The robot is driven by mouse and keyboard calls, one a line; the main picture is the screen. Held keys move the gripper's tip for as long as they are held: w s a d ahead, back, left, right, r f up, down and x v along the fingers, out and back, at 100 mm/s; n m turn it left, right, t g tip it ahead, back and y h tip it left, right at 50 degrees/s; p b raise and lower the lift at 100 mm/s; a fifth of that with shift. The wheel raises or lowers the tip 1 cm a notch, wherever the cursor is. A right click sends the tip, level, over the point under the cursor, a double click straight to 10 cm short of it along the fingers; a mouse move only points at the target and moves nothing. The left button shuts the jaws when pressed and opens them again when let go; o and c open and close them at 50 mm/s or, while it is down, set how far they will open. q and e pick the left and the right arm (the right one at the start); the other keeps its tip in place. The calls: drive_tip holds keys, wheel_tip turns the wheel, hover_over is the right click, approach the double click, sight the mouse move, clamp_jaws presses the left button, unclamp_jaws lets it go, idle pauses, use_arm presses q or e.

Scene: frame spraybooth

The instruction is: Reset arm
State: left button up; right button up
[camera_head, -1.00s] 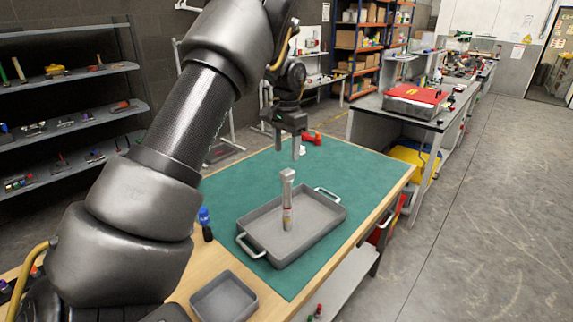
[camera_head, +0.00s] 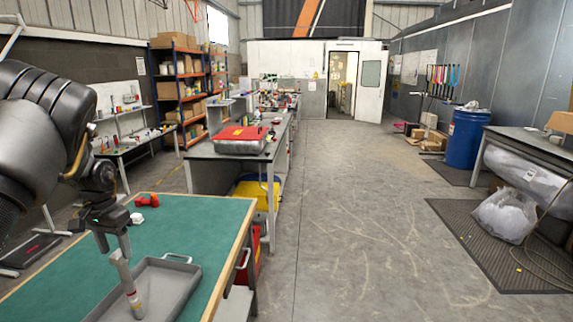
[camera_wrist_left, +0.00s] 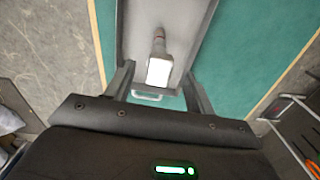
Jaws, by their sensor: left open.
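My left gripper (camera_head: 113,248) hangs over the left end of the green-topped table in the head view, fingers pointing down and apart. A slim grey-topped tool (camera_head: 129,285) stands in the grey tray (camera_head: 185,282) just below the fingertips. In the left wrist view my left gripper (camera_wrist_left: 158,74) is open, with the tool's pale square top (camera_wrist_left: 159,71) showing between the fingers; I see no finger touching it. The tray (camera_wrist_left: 192,20) lies beneath. My right gripper is out of view.
The green tabletop (camera_head: 180,222) holds a small red object (camera_head: 147,201) behind the gripper. A bench with a red-lidded case (camera_head: 242,138) stands beyond. The concrete floor (camera_head: 350,220) is open to the right, up to a blue barrel (camera_head: 467,138).

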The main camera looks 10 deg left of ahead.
sight(117, 254)
use_arm(q)
wheel_tip(117, 254, down, 5)
drive_tip(key=shift+r+p, duration=0.15)
drive_tip(key=shift+p, duration=0.45)
drive_tip(key=shift+f, duration=0.3)
drive_tip(key=shift+r, duration=0.15)
